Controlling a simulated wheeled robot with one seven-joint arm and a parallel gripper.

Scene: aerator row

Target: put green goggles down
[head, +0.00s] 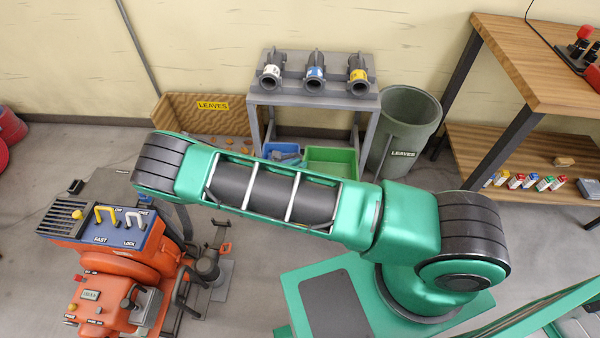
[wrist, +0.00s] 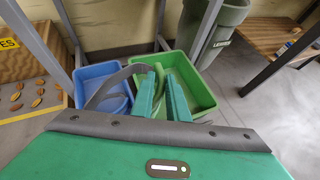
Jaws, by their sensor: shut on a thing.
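My gripper (wrist: 161,95) shows its two teal fingers in the wrist view, closed on green goggles (wrist: 159,80). Only part of the green shape shows between the fingers, with a grey curved strap (wrist: 108,86) reaching left. The goggles overlap the blue bin (wrist: 93,75) and the green bin (wrist: 186,72) in this view; I cannot tell their height above the bins or whether they touch one. In the head view the gripper is hard to make out behind my arm. The blue bin (head: 275,149) and green bin (head: 345,158) stand side by side under the grey stand.
The grey stand (head: 312,99) holds three dark tubes with coloured labels. A wooden leaves box (head: 180,106) is left, a grey-green leaves bin (head: 402,125) right. A wooden shelf (head: 545,150) stands farther right. An orange machine (head: 120,265) occupies the left foreground.

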